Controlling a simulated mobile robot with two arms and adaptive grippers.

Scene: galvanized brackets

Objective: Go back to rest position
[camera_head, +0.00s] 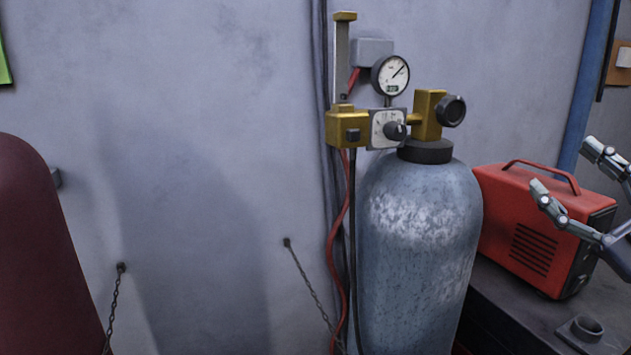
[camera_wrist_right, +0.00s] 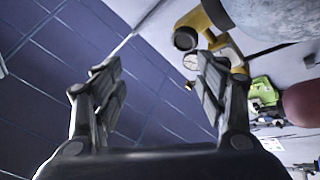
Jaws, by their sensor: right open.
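My right gripper (camera_head: 577,180) is at the right edge of the head view, with its two fingers spread apart and nothing between them. It is in front of the red machine and right of the gas cylinder. In the right wrist view my right gripper (camera_wrist_right: 160,100) also shows open and empty. My left gripper is not in view.
A grey-blue gas cylinder (camera_head: 415,250) with a brass regulator (camera_head: 347,130) and a gauge (camera_head: 390,75) stands by the wall. A red machine (camera_head: 535,240) sits on a dark bench (camera_head: 510,325). A dark red cylinder (camera_head: 40,250) stands at left. Chains hang from the wall.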

